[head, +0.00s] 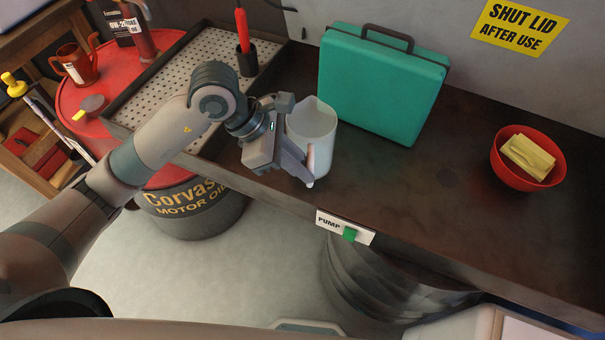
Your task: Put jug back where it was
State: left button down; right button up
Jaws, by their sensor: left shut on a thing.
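The jug (316,122) is a pale, translucent open vessel at the front edge of the dark workbench, just left of the teal case. My left gripper (307,176) is at the jug's near left side and is shut on it; its fingers and wrist cover part of the jug. The jug looks upright. Whether its base touches the bench top is hard to tell. My right gripper is not in view.
A teal case (382,85) stands behind the jug. A red bowl (528,158) with a yellow cloth is at right. A perforated tray (178,80) holds a dark cup (247,62) with a red-handled tool. Dark bench top (430,190) is clear between case and bowl.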

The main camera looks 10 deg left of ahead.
pick_arm(q)
notch_tip(320, 180, down, 4)
jog(key=shift+r+p, duration=0.15)
jog(key=shift+p, duration=0.7)
jog(key=c, duration=1.8)
grip_release()
jog(key=shift+o, duration=0.2)
